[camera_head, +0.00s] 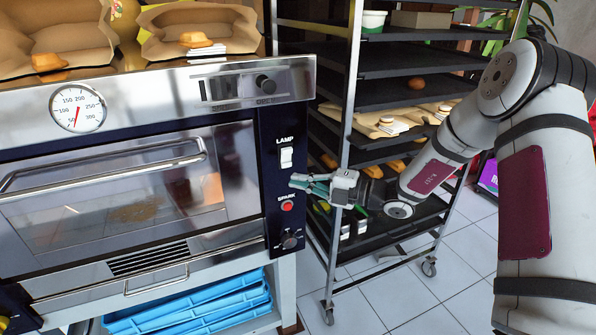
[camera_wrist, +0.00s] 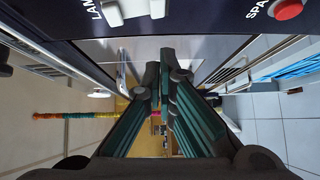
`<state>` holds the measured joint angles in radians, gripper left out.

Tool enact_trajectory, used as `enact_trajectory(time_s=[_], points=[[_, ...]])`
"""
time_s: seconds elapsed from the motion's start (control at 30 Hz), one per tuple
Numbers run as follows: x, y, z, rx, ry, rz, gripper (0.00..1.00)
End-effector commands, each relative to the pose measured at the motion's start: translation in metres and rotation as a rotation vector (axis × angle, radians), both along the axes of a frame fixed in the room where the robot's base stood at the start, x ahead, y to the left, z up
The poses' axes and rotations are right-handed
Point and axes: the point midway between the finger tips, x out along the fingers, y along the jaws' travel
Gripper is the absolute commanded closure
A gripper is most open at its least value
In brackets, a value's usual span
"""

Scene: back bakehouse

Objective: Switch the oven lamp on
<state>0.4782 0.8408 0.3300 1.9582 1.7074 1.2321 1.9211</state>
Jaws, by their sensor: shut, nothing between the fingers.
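The oven (camera_head: 100,135) stands at the left in the head view. Its dark control panel (camera_head: 265,185) carries a white rocker switch (camera_head: 286,157) labelled LAMP. The switch also shows at the upper left edge of the wrist view (camera_wrist: 112,14), partly cut off. I cannot tell which way the rocker is set. My gripper (camera_head: 294,182) is shut and empty, its green fingers pointing left at the panel, just below the switch in the picture. In the wrist view the closed fingertips (camera_wrist: 160,62) lie between the switch and a red button. I cannot tell whether they touch the panel.
The red button (camera_head: 287,205), labelled SPARE, and a dark knob (camera_head: 290,239) sit below the switch. A wheeled rack (camera_head: 352,95) with trays of bread stands close behind my gripper. Paper bags with loaves lie on the oven top.

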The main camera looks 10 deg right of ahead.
Motion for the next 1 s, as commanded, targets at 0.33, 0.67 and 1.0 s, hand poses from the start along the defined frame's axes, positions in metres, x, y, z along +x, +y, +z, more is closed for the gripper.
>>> enact_trajectory(time_s=[0.33,0.67,1.0], points=[[-0.033,-0.066,-0.009,-0.001,0.001,-0.004,1.0],[-0.045,-0.087,-0.012,-0.002,0.001,0.0,1.0],[-0.047,-0.085,-0.01,-0.013,-0.01,0.009,1.0]])
